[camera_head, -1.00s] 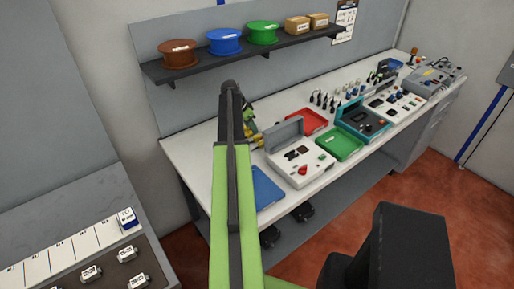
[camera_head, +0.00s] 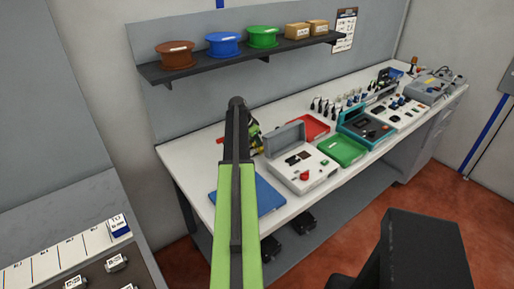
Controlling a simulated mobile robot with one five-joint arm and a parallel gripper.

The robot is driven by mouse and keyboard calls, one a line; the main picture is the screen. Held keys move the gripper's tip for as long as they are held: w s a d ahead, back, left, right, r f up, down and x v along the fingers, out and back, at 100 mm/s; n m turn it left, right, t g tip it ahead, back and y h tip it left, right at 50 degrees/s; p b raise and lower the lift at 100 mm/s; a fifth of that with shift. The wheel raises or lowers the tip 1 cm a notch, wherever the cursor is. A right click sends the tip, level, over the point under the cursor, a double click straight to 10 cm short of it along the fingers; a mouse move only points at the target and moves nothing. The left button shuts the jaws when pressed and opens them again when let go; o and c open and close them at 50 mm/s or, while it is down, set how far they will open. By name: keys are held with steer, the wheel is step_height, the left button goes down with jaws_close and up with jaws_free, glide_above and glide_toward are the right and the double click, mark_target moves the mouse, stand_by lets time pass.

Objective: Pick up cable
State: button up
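I cannot pick out a cable for certain. Several small black upright pieces (camera_head: 322,106) stand in a row at the back of the white workbench (camera_head: 196,160), too small to identify. My green and black arm (camera_head: 236,190) rises through the middle of the view and covers part of the bench. Some green, yellow and black parts (camera_head: 254,138) show behind its upper end; I cannot tell whether they belong to my gripper. The fingertips cannot be made out.
The bench holds a blue tray (camera_head: 268,196), a white open-lidded device (camera_head: 318,176), a red tray (camera_head: 313,125), a green tray (camera_head: 346,152) and a teal case (camera_head: 360,132). A shelf (camera_head: 160,74) above carries spools and boxes. A grey counter (camera_head: 100,200) stands at left.

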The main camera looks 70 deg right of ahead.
jaws_close()
